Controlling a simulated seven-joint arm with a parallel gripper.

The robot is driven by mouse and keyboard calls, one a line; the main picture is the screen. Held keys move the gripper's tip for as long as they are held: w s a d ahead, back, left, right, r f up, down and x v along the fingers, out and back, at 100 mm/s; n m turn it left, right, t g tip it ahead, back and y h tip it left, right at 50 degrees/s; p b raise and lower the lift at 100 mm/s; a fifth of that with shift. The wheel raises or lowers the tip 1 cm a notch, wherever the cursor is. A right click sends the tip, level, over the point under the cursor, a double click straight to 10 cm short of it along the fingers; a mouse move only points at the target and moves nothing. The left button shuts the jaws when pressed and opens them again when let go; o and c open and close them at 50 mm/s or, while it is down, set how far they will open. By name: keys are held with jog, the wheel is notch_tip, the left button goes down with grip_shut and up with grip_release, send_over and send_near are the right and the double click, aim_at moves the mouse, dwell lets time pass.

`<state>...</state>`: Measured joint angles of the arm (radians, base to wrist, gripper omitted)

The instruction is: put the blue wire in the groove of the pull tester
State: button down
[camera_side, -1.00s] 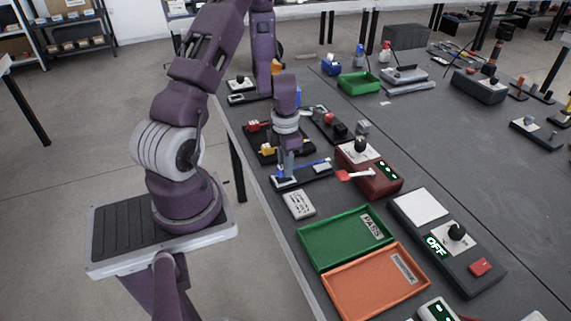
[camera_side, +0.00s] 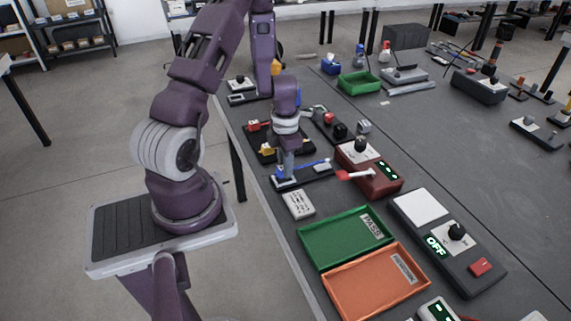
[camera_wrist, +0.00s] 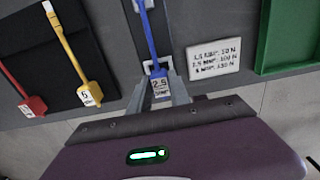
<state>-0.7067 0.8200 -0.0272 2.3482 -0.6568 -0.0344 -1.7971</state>
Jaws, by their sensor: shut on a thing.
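The blue wire (camera_wrist: 149,38) has a white tag marked 2.5 (camera_wrist: 160,88) at its near end. My gripper (camera_wrist: 161,94) is shut on this tagged end; it also shows in the side view (camera_side: 287,174). In the side view the blue wire (camera_side: 314,164) runs right from my fingers, along a low dark fixture with pale blocks (camera_side: 318,174). In the wrist view it passes over a pale block (camera_wrist: 154,67). I cannot tell whether it is seated in a groove. The red tester box (camera_side: 378,181) with a knob and green display stands just right.
A red wire (camera_wrist: 32,105) and a yellow wire (camera_wrist: 87,92) lie on a black board to the left in the wrist view. A white label card (camera_side: 299,204), a green tray (camera_side: 310,248) and an orange tray (camera_side: 338,292) lie nearer the camera.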

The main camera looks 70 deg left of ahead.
jog(key=shift+f, duration=0.8)
jog(key=c, duration=1.1)
grip_release()
jog(key=shift+c, duration=0.2)
notch_tip(320, 180, up, 7)
jog(key=shift+r, duration=0.1)
